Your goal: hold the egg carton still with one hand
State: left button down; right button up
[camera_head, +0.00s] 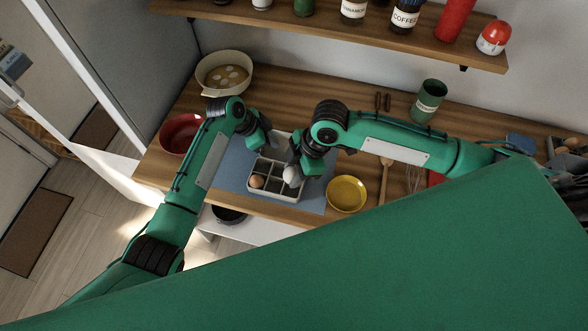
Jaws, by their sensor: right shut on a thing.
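The egg carton (272,194) is a pale grey tray with dark square compartments, lying on a blue-grey mat on the wooden counter. A brown egg (257,181) sits in a compartment at its front left. My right gripper (296,167) is over the carton's right side, shut on a white egg (291,176) at or just above the compartments. I cannot tell whether that egg touches the carton. My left gripper (269,142) is at the carton's far left edge. Its fingertips are small and dark, so contact and opening are unclear.
A pot of eggs (224,78) stands at the back left, with a red bowl (181,134) in front. A yellow bowl (347,194), wooden spoon (384,178) and whisk (414,178) lie right of the mat. A green canister (428,100) stands behind. A shelf (330,27) with jars hangs above.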

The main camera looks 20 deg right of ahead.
pick_arm(q)
jog(key=shift+s+f+b, duration=0.1)
jog(key=shift+f+b, duration=0.3)
jog(key=shift+f, duration=0.25)
pick_arm(e)
jog(key=shift+f, duration=0.35)
dwell(0.8)
jog(key=shift+f, duration=0.15)
pick_arm(q)
jog(key=shift+a, duration=0.1)
pick_arm(e)
jog(key=shift+f, duration=2.1)
jog(key=o, duration=0.8)
jog(key=shift+r, duration=4)
